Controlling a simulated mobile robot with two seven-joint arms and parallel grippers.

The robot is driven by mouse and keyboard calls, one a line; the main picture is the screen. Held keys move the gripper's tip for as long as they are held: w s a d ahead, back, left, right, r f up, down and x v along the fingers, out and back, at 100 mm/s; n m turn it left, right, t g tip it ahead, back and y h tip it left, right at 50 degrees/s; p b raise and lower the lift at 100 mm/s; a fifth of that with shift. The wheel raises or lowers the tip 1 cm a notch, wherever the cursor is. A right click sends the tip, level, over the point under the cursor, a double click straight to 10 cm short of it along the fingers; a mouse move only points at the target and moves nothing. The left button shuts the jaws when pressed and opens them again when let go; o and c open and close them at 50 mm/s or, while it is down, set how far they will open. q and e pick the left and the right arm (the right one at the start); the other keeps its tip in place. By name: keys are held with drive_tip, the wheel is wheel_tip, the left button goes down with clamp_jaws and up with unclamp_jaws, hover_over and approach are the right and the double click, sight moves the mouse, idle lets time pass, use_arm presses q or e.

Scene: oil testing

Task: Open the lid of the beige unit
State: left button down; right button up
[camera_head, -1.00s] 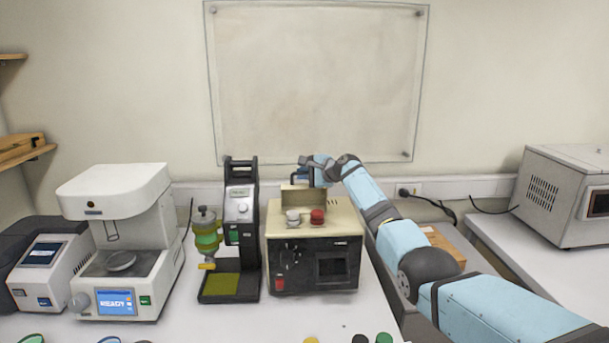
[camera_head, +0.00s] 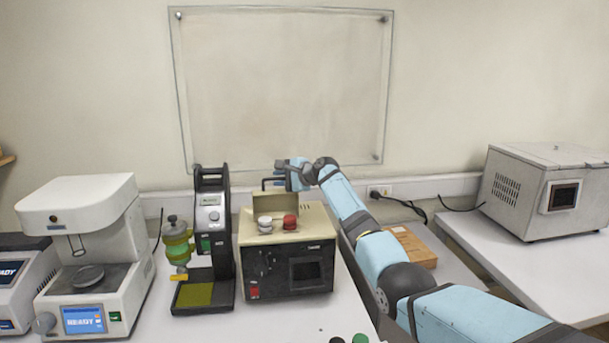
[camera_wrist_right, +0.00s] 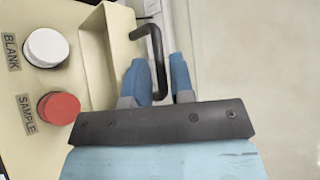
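The beige unit (camera_head: 320,222) stands on the bench in the middle of the head view, with a black front. A beige lid panel (camera_head: 275,202) rises upright behind its white and red knobs. A black bent handle (camera_head: 265,183) sticks up at this panel; it also shows in the right wrist view (camera_wrist_right: 154,34). My right gripper (camera_head: 283,171) is at the handle. In the wrist view, its blue fingers (camera_wrist_right: 160,68) straddle the handle bar with a gap beside it. I cannot tell whether one finger touches the bar. My left gripper is not in view.
A black stand (camera_head: 209,230) with a green vessel (camera_head: 177,246) is close to the unit's left. A white instrument (camera_head: 85,215) stands farther left. A grey box device (camera_head: 535,195) sits on the right table. A wooden block (camera_head: 413,247) lies behind my right arm.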

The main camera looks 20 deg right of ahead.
drive_tip(key=b+v, duration=0.1)
drive_tip(key=v, duration=1)
drive_tip(key=shift+s+r+b, duration=0.2)
drive_tip(key=shift+s+b, duration=0.05)
drive_tip(key=shift+b, duration=0.15)
